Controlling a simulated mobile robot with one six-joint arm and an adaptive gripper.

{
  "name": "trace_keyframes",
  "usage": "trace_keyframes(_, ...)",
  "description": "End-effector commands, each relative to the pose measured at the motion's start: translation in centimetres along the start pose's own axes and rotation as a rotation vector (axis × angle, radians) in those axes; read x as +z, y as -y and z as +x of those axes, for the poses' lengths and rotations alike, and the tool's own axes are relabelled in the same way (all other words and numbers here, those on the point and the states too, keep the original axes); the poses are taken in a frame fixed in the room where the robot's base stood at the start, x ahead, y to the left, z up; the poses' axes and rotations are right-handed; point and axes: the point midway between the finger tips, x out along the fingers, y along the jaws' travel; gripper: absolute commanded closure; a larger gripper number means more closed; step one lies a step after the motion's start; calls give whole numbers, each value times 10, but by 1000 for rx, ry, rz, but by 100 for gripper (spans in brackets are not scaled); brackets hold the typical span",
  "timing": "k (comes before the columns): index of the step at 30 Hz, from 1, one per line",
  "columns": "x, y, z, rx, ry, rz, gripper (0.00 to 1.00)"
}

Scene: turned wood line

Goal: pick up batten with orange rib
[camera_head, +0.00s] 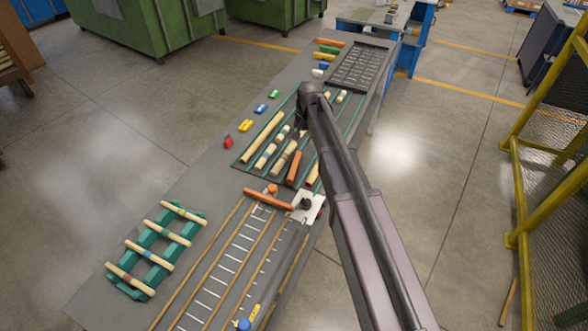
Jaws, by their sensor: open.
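My gripper (299,132) is dark and hangs over the dark green-edged mat (244,160), partly hidden by my arm; its jaws are open. Several wooden battens lie slanted on the mat below and beside it: a long plain one (262,138), banded ones (270,151) and (284,158), and a reddish-brown one (293,169). More banded battens lie across a green rack (158,272) at lower left, the nearest (130,279) with a reddish band. The bands are too small to tell which batten has an orange rib. My arm hides part of the mat.
An orange-red bar (268,199) lies across the top of a railed track (222,262). Small coloured blocks (245,126) stand along the bench's left side. A dark slotted tray (362,68) lies beyond the mat. A yellow mesh fence (545,190) stands right.

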Motion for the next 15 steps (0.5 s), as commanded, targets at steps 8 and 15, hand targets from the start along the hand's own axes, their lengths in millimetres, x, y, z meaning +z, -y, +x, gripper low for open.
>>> trace_keyframes(8,0,-1,0,0,0,0,29)
trace_keyframes(15,0,-1,8,0,0,-1,29)
